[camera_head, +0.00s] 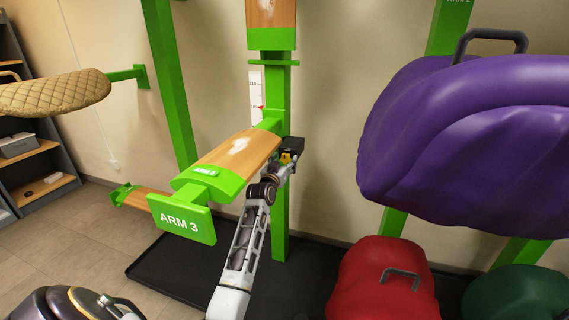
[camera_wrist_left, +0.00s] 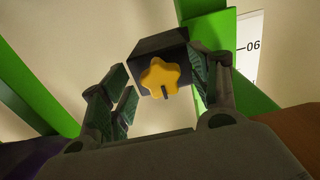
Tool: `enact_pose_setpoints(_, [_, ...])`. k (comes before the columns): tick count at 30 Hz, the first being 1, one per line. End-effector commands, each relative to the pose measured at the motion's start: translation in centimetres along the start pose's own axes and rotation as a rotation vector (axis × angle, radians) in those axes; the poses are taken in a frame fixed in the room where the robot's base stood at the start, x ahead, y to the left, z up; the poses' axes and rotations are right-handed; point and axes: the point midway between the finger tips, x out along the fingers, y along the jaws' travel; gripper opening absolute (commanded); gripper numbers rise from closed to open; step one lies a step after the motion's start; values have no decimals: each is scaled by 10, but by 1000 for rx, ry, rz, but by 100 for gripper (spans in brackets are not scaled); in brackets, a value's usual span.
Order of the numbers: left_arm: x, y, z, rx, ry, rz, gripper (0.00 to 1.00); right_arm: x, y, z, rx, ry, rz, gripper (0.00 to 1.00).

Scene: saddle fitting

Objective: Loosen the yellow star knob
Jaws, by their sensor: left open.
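The yellow star knob (camera_wrist_left: 163,77) sits on the face of a black block (camera_wrist_left: 152,45) in the left wrist view. In the head view the knob (camera_head: 286,158) is small and partly covered by my gripper. The black block is on the green upright, beside the arm labelled ARM 3 (camera_head: 181,219). My left gripper (camera_wrist_left: 165,90) is open, with one finger on each side of the knob. Whether a fingertip touches the knob or block is unclear. My right gripper does not show clearly in either view.
A purple covered saddle (camera_head: 470,130) hangs at the right, above a red one (camera_head: 385,280) and a dark green one (camera_head: 517,294). A tan quilted pad (camera_head: 55,92) is at the left. A black floor tray (camera_head: 180,270) lies below.

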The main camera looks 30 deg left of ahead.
Motion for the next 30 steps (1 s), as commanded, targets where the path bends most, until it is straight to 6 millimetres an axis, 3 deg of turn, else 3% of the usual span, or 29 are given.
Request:
enact_pose_setpoints(14, [6, 0, 0, 0, 0, 0, 61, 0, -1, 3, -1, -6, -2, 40])
enact_pose_setpoints(25, [6, 0, 0, 0, 0, 0, 16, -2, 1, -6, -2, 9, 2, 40])
enact_pose_setpoints(30, [6, 0, 0, -1, 0, 0, 14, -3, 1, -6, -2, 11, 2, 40])
